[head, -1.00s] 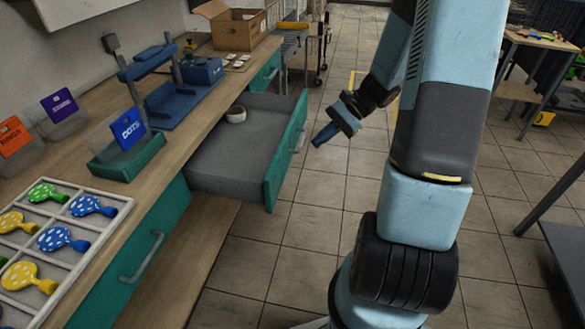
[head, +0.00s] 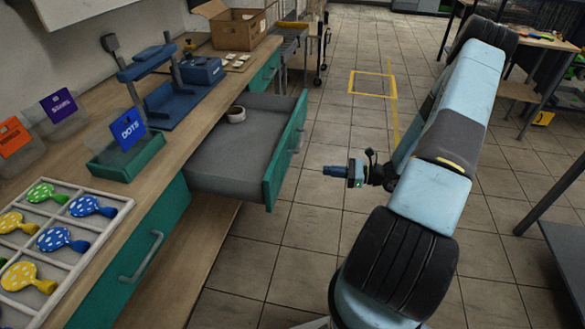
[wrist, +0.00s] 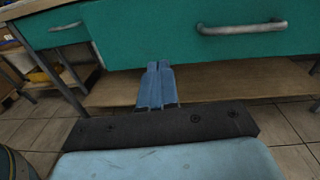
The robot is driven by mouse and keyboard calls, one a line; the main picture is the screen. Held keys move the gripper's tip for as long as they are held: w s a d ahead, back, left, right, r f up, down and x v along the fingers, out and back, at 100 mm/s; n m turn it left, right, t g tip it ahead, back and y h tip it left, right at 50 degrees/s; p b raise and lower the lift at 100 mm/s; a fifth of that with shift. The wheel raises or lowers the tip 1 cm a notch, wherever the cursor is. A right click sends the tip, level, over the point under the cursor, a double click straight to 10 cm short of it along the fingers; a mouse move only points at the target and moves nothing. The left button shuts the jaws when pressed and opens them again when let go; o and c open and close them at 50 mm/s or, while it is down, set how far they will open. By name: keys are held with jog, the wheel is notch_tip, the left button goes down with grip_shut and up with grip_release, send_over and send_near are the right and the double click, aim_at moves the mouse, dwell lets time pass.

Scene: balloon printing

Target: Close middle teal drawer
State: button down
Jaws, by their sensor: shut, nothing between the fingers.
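The middle teal drawer (head: 222,168) is pulled far out from the bench, with its teal front panel (head: 287,155) over the aisle. A roll-like ring (head: 236,114) lies in it near the back. My gripper (head: 323,171) is shut and empty, in front of the panel and apart from it in the head view, pointing left towards it. In the wrist view my gripper (wrist: 157,72) has its blue fingers together, at the lower edge of a large teal front (wrist: 180,55) with a grey handle (wrist: 241,28). This looks like the open drawer's front.
A near teal drawer (head: 165,215) and a far one (head: 262,82) look shut. The wooden bench (head: 175,155) carries a balloon tray (head: 125,210), a teal bin (head: 140,165), a blue press (head: 180,100) and a cardboard box (head: 235,28). The tiled floor (head: 345,130) right of the drawer is clear.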

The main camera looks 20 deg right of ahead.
jog(key=f+m+t, duration=0.1)
jog(key=f, duration=0.1)
send_near(284, 166)
jog(key=x, duration=0.5)
jog(key=shift+s+a+r, duration=0.1)
jog(key=shift+a+r, duration=0.1)
jog(key=shift+a, duration=0.1)
jog(key=shift+w+a, duration=0.35)
jog(key=shift+a, duration=0.25)
